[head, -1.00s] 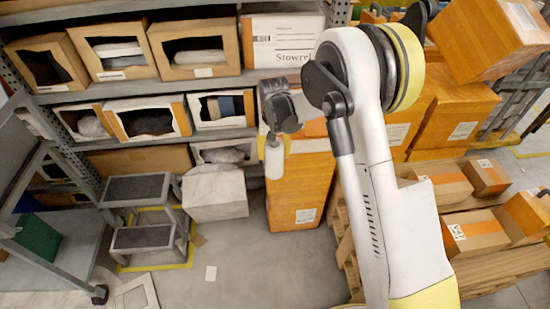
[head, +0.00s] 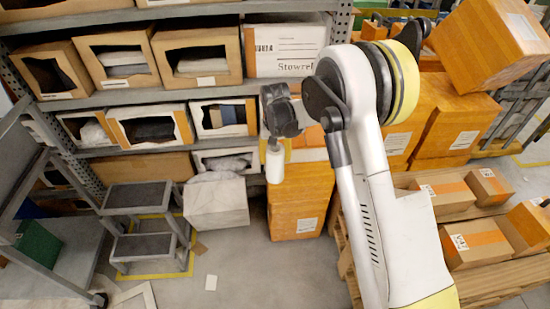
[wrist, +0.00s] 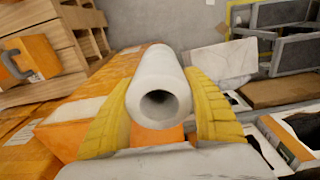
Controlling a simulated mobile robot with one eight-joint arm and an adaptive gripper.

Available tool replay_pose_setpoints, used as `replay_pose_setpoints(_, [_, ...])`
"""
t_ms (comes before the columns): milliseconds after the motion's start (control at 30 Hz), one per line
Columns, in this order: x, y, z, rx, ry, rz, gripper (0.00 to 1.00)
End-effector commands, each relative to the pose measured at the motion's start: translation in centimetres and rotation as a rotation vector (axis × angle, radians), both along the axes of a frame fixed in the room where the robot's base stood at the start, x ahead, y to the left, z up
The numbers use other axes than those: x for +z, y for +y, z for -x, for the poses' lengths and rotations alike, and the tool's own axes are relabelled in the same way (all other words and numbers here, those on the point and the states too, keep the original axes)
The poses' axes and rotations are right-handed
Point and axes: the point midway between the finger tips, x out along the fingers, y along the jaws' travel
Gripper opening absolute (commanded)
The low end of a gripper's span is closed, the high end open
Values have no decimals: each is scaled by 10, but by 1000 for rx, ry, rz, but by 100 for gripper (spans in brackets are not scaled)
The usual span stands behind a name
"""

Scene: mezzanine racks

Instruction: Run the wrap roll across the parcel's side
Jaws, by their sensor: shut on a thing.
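The wrap roll (head: 274,165) is a white hollow tube hanging below my gripper (head: 275,147) in the head view. In the wrist view the roll (wrist: 158,72) lies between the two yellow fingers of my gripper (wrist: 160,95), its open end facing the camera. The gripper is shut on it. The tall orange parcel (head: 298,205), with a white label low on its face, stands behind the roll in the head view. The roll overlaps its upper left edge; I cannot tell whether they touch. An orange box surface (wrist: 85,122) shows beside and under the roll in the wrist view.
A rack with several open boxes (head: 197,55) stands behind. A step stool (head: 140,215) and a pale crumpled box (head: 216,203) are left of the parcel. A pallet (head: 465,255) with cartons is at right.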

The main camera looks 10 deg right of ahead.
Motion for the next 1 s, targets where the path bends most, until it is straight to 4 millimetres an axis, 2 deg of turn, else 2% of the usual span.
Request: replay_pose_setpoints(1000, [0,0,-16,0,0,0,32])
